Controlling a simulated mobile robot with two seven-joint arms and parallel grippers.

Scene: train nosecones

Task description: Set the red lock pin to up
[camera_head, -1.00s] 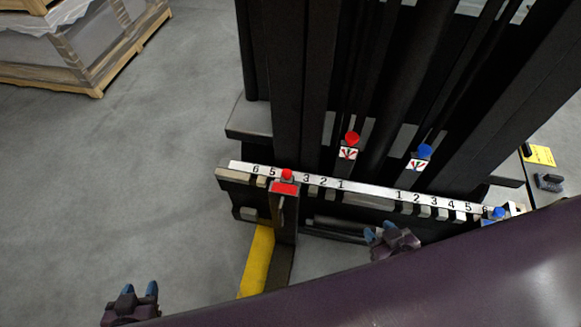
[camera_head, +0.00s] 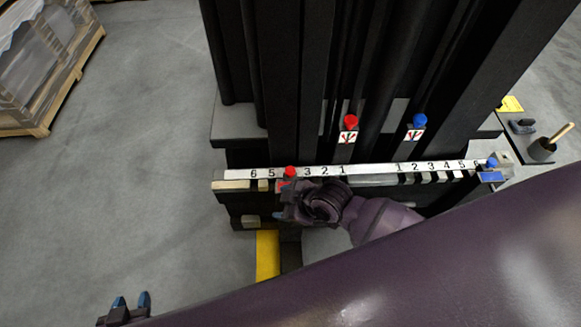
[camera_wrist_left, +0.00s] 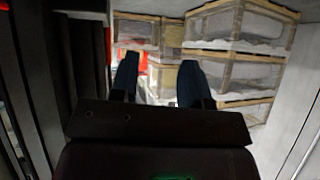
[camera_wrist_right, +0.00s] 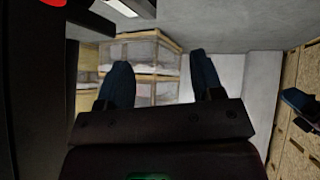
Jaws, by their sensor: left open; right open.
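A red-topped pin (camera_head: 290,172) stands on the red slider (camera_head: 283,185) at the 4 mark of the white numbered rail, left of centre in the head view. I cannot tell whether it is up or down. My right gripper (camera_head: 282,213) is open, just below and in front of the slider, partly covering it. No contact can be made out. A bit of red (camera_wrist_right: 52,3) shows at the top left of the right wrist view. Another red knob (camera_head: 350,121) tops a lever with an arrow label behind the rail. My left gripper (camera_head: 131,303) is open and empty at bottom left.
The numbered rail (camera_head: 375,168) runs across dark upright posts. A blue knob (camera_head: 420,120) and a blue pin (camera_head: 491,163) are to the right. A side table at right holds a wooden-handled tool (camera_head: 545,145). Grey floor at left is clear up to a wrapped pallet (camera_head: 40,75).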

